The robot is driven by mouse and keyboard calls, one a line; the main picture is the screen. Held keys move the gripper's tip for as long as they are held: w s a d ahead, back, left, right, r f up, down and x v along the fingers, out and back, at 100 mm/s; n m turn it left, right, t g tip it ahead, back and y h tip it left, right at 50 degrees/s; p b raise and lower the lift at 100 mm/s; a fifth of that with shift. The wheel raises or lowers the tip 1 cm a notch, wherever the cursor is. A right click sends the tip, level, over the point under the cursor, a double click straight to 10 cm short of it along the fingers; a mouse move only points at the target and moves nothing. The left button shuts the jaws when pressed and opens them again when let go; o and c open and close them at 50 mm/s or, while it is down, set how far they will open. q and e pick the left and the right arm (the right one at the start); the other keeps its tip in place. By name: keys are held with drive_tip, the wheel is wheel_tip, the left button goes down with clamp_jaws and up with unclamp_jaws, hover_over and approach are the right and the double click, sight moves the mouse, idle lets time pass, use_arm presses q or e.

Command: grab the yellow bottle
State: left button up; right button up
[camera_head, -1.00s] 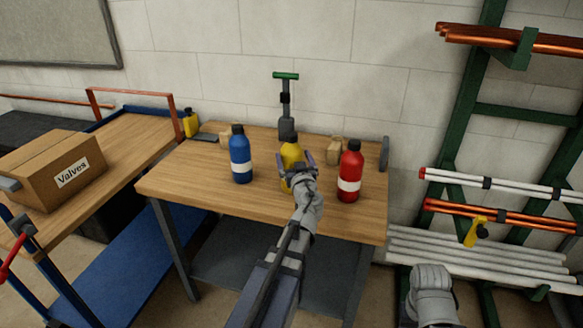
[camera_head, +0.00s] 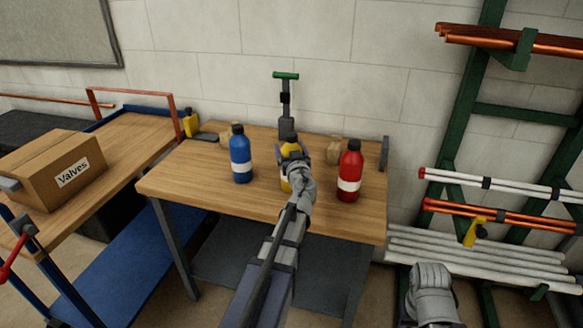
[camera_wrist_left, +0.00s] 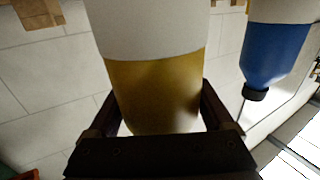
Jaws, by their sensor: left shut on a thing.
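The yellow bottle (camera_head: 290,148) with a dark cap and a white label stands on the wooden table (camera_head: 215,198), between a blue bottle (camera_head: 240,160) and a red bottle (camera_head: 348,178). My left gripper (camera_head: 293,157) is shut on the yellow bottle and hides much of it in the head view. In the left wrist view the yellow bottle (camera_wrist_left: 155,92) fills the middle, between the dark fingers of the left gripper (camera_wrist_left: 158,108). The blue bottle (camera_wrist_left: 271,55) is at the right there, apart from the fingers. My right gripper's fingers are not visible.
A green-handled tool (camera_head: 286,105) stands behind the yellow bottle. Small tan blocks lie near the table's back. A cart with a Valves box (camera_head: 55,172) is at the left, and a pipe rack (camera_head: 465,130) is at the right. The table's front left is clear.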

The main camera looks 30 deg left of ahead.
use_arm(q)
clamp_jaws()
drive_tip(key=shift+r, duration=0.15)
idle(0.4)
